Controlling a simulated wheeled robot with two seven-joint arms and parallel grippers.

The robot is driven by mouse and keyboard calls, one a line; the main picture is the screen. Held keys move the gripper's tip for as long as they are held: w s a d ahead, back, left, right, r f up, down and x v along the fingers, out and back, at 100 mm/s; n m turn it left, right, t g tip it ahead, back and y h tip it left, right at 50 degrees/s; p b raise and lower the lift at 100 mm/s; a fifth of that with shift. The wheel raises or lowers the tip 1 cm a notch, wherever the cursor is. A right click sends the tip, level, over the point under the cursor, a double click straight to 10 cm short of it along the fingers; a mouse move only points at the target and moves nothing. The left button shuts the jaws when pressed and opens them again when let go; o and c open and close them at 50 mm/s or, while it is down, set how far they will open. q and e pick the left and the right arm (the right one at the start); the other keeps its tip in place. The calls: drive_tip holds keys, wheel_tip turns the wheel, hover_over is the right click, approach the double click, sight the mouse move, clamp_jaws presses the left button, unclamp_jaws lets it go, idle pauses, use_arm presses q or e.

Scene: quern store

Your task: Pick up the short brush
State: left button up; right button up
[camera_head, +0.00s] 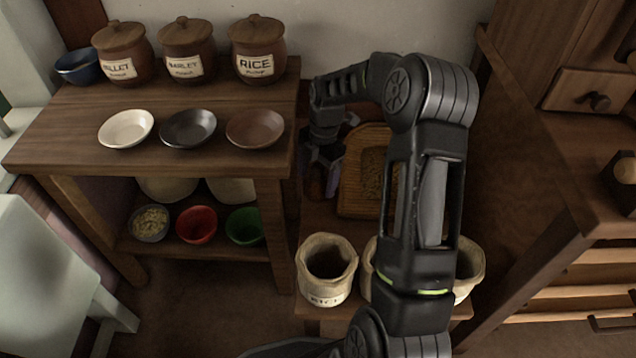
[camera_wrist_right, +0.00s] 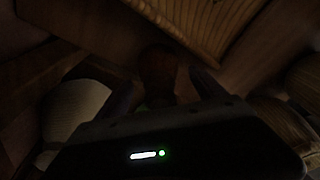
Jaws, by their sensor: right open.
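My right gripper (camera_head: 320,196) reaches down over the low bench, between the shelf table and the wooden tray. Its jaws are open, and its fingers also show in the right wrist view (camera_wrist_right: 160,90). In the right wrist view a dark brown rounded thing (camera_wrist_right: 157,70) lies between the two fingers; it may be the short brush, but the view is too dark to be sure. I cannot tell whether the fingers touch it. I cannot make out the brush clearly in the head view. My left gripper is out of view.
The wooden tray (camera_head: 352,204) holds grain right of the gripper. An open cloth sack (camera_head: 326,284) stands in front, others partly behind my arm. The shelf table (camera_head: 82,122) at left carries lidded jars, including the rice jar (camera_head: 257,48), and shallow dishes. Small bowls sit on its lower shelf.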

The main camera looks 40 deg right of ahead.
drive_tip(key=shift+c, duration=0.2)
drive_tip(key=c, duration=1.5)
drive_tip(key=shift+o, duration=0.2)
